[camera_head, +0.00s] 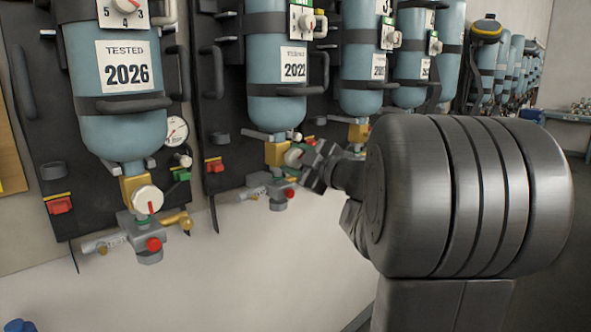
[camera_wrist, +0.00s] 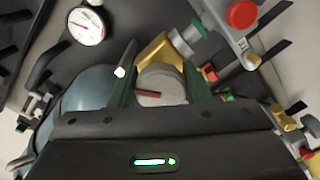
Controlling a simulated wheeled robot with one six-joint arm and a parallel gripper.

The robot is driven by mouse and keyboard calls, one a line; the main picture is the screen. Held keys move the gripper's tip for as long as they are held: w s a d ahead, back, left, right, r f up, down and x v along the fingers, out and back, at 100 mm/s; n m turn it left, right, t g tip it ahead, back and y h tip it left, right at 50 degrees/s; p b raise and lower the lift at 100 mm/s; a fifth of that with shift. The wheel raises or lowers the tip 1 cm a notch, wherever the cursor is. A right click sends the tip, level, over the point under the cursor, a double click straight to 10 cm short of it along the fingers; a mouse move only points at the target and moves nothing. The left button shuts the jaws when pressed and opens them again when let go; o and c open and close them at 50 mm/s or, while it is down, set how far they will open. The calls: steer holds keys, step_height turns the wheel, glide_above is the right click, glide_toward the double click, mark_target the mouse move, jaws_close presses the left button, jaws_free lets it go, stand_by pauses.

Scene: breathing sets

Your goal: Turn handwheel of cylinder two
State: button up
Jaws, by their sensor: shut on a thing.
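Cylinder two (camera_head: 277,70) is a blue-grey upside-down bottle on a dark backplate, second from the left, with a label that seems to read 2022. Its brass valve (camera_head: 277,153) sits below the neck. The pale round handwheel (camera_head: 293,156) is on the valve, partly covered by my gripper (camera_head: 308,160). In the wrist view the handwheel (camera_wrist: 161,84) shows a red mark and sits between the two green-edged fingers of my gripper (camera_wrist: 160,88), which is shut on it. The brass valve body (camera_wrist: 160,50) shows behind it.
The cylinder marked 2026 (camera_head: 119,85) hangs at left with its own handwheel (camera_head: 147,200). More cylinders (camera_head: 361,60) line the wall to the right. A pressure gauge (camera_wrist: 86,26) and a red knob (camera_wrist: 241,14) are close around my gripper.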

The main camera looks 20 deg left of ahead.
steer(key=n+b, duration=0.4)
steer(key=n, duration=0.2)
steer(key=shift+f, duration=0.1)
steer(key=n+b, duration=0.4)
steer(key=n, duration=0.1)
steer(key=shift+n, duration=0.4)
steer(key=n+b, duration=0.5)
steer(key=n, duration=0.1)
steer(key=n+b, duration=0.2)
steer(key=n, duration=0.1)
steer(key=n+b, duration=0.2)
steer(key=shift+s+r+n, duration=0.15)
steer(key=shift+r+n, duration=0.05)
steer(key=shift+n, duration=0.2)
steer(key=n+b, duration=0.4)
steer(key=n, duration=0.1)
steer(key=shift+s+a+n, duration=0.1)
steer(key=shift+n, duration=0.2)
steer(key=n+b, duration=0.4)
steer(key=n, duration=0.2)
steer(key=shift+s+f+b, duration=0.1)
steer(key=shift+b, duration=0.2)
steer(key=n+b, duration=0.3)
steer(key=n, duration=0.3)
steer(key=shift+f+n+b, duration=0.1)
steer(key=shift+n+b, duration=0.3)
steer(key=n+b, duration=0.2)
steer(key=n, duration=0.2)
steer(key=shift+n, duration=0.3)
